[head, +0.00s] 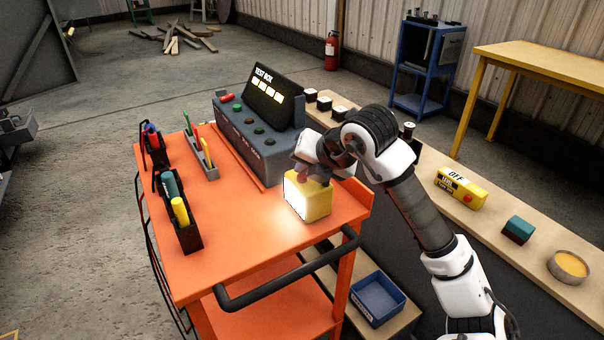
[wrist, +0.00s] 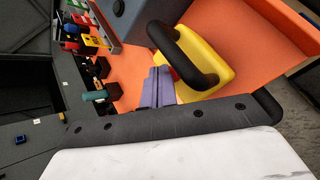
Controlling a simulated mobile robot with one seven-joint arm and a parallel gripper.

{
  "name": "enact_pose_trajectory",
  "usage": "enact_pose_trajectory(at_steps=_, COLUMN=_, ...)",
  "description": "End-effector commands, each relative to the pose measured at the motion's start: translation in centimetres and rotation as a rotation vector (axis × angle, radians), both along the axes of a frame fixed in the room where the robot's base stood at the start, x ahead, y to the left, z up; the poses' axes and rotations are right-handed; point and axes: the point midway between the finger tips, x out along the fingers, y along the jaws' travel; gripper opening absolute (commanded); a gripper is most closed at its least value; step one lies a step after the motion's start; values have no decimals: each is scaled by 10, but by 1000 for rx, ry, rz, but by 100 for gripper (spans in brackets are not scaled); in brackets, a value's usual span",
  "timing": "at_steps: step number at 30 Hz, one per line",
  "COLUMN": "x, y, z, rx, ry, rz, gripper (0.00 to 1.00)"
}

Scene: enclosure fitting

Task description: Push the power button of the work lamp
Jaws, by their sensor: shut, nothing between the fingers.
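The work lamp (head: 313,203) is a yellow box on the near right part of the orange cart top. Its white front face is glowing and lights the cart top. In the wrist view the yellow lamp (wrist: 210,62) shows from above, with a thick black handle arching over it. A small red part (wrist: 173,74), which looks like its button, shows beside the fingertips, partly hidden. My gripper (wrist: 158,72) is shut and empty, its fingertips close to that red part; I cannot tell whether they touch. In the head view my wrist covers the lamp's top.
A grey test box (head: 250,140) stands behind the lamp on the orange cart (head: 240,240). Trays of tools (head: 180,215) line the cart's left side. A bench at right holds a yellow box marked OFF (head: 460,190), a teal block (head: 518,230) and a round tin (head: 568,267).

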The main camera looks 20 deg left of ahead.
Motion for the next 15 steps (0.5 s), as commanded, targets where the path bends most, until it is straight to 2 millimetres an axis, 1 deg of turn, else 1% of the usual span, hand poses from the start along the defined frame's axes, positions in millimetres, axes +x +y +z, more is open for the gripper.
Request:
enact_pose_trajectory(at_steps=5, x=0, y=0, z=1, rx=1, ry=-1, rz=0, gripper=0)
enact_pose_trajectory(at_steps=8, x=0, y=0, z=5, rx=0, ry=-1, rz=-1, gripper=0)
enact_pose_trajectory(at_steps=15, x=0, y=0, z=29, rx=0, ry=-2, rz=0, gripper=0)
